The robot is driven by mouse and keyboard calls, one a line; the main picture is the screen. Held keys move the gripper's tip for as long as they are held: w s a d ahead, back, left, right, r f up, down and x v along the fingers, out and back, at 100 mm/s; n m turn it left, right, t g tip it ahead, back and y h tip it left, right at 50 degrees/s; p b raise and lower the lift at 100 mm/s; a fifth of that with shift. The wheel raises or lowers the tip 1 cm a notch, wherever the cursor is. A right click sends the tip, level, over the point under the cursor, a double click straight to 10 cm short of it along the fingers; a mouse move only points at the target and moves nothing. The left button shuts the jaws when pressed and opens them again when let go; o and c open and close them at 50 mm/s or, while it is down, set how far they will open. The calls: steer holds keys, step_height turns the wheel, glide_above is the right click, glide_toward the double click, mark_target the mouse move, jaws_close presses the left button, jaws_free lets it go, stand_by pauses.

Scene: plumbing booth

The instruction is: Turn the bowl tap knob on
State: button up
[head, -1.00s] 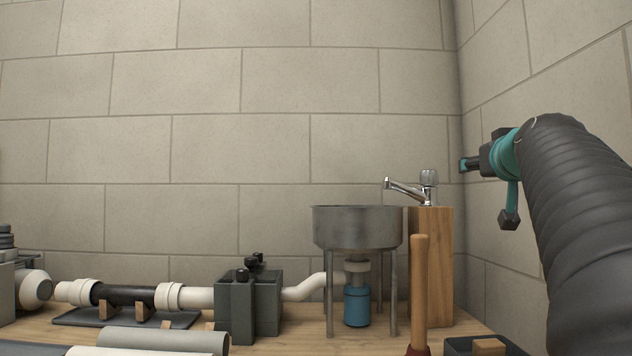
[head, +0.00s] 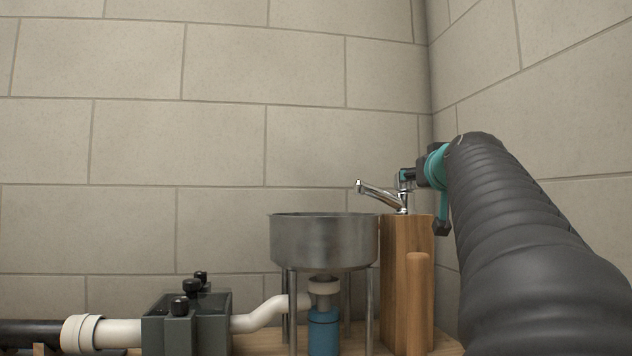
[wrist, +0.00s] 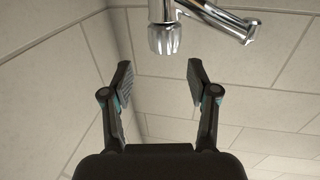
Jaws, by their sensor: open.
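The chrome tap (head: 380,196) stands on a wooden post (head: 401,285) behind and right of the metal bowl (head: 323,242). Its spout points left over the bowl. In the wrist view the fluted tap knob (wrist: 164,38) shows beyond the fingertips, roughly in line with the gap between them, with the spout (wrist: 218,20) running off to the right. My gripper (wrist: 161,78) is open and empty, its two fingers apart, and the knob appears just ahead of them. In the head view my gripper (head: 406,176) is at the tap's top and partly covers the knob.
A wooden handle (head: 418,300) stands upright in front of the post. A blue container (head: 323,330) is under the bowl. A grey clamp block (head: 187,318) and white pipe (head: 262,317) lie to the left. The wall corner is close on the right.

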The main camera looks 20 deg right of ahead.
mark_target(411, 186)
steer(key=p+x, duration=0.1)
steer(key=x, duration=0.6)
steer(key=p+x, duration=0.1)
steer(key=x, duration=0.2)
steer(key=shift+w+a+p, duration=0.25)
steer(key=shift+w+p, duration=0.05)
steer(key=shift+w, duration=0.1)
steer(key=shift+x, duration=0.85)
steer(key=shift+f, duration=0.1)
steer(key=c, duration=0.9)
steer(key=shift+d, duration=0.1)
steer(key=shift+c, duration=0.2)
